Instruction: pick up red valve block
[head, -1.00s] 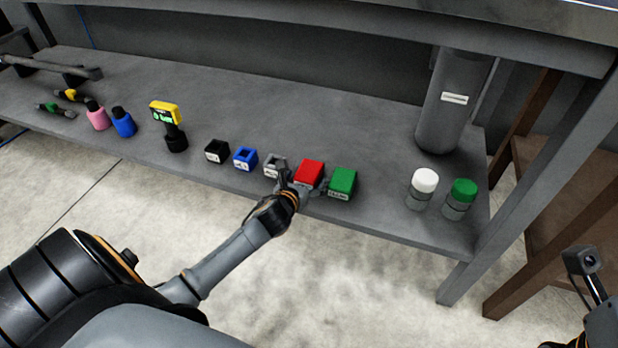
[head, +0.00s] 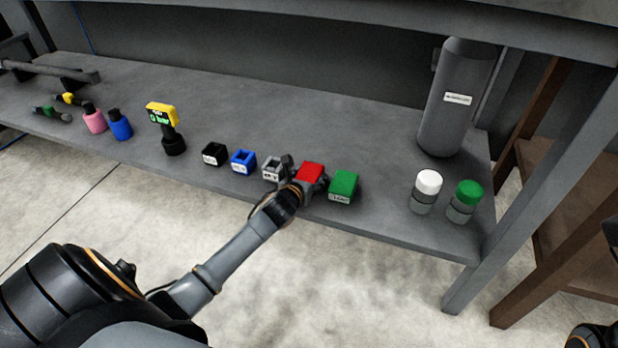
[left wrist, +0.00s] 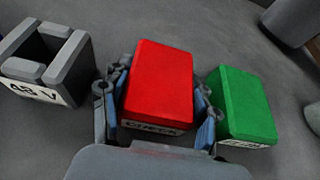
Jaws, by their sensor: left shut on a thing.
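The red valve block (head: 310,172) is on the grey shelf between a grey open block (head: 272,168) and a green block (head: 343,184). It fills the middle of the left wrist view (left wrist: 160,85), with a label reading "CHECK" on its near face. My left gripper (head: 305,183) reaches it from the front. In the left wrist view its fingers (left wrist: 158,112) are on both sides of the red block, shut on it. Whether the block is clear of the shelf cannot be told. My right gripper is not in view.
The green block stands close to the right finger and the grey open block (left wrist: 45,60) to the left. Blue (head: 243,161) and black (head: 214,154) blocks stand further left. White-capped (head: 427,190) and green-capped (head: 465,201) jars stand right, before a grey cylinder (head: 455,100). Shelf behind the blocks is clear.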

